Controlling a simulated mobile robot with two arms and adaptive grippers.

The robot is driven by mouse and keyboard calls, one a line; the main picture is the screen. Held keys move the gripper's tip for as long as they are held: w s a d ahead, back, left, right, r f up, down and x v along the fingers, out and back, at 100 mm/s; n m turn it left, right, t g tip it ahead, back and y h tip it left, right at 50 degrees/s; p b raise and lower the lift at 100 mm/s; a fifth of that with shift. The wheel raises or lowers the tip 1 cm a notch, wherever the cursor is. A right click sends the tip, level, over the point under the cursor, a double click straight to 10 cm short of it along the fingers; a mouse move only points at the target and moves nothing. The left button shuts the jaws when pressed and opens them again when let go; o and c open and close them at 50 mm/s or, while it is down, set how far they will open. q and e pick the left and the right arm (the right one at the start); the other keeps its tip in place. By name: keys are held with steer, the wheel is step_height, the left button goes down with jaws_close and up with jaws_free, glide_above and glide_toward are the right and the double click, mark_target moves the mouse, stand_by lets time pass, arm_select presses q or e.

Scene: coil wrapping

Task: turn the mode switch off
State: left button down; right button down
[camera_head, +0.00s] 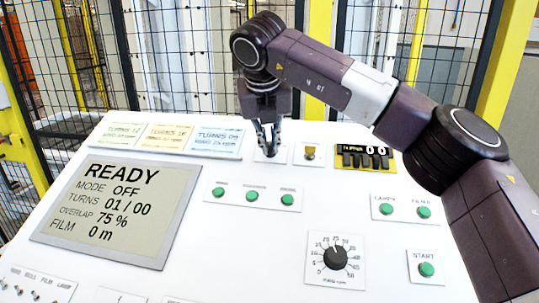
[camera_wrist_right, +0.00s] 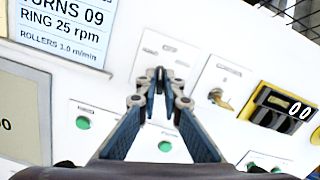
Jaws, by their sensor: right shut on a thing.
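My right gripper (camera_head: 267,148) reaches down to a small white plate (camera_head: 277,157) in the upper middle of the panel. In the right wrist view its two fingertips (camera_wrist_right: 160,80) are close together in front of that plate (camera_wrist_right: 181,58). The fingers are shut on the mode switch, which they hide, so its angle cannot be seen. The display (camera_head: 120,211) reads READY, MODE OFF, TURNS 01 / 00, OVERLAP 75 %, FILM 0 m. My left gripper is not in view.
A brass key switch (camera_head: 310,153) sits just right of the gripper, beside a black and yellow counter (camera_head: 365,157). Green buttons (camera_head: 252,196) lie in front. A black dial (camera_head: 337,257) and a START button (camera_head: 426,269) are nearer. Mesh fencing stands behind the panel.

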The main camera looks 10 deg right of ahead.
steer(key=shift+m+b, duration=0.95)
steer(key=shift+m, duration=0.65)
steer(key=shift+r, duration=0.1)
steer(key=c, duration=2.1)
jaws_free()
steer(key=v, duration=1.2)
steer(key=shift+a, duration=0.15)
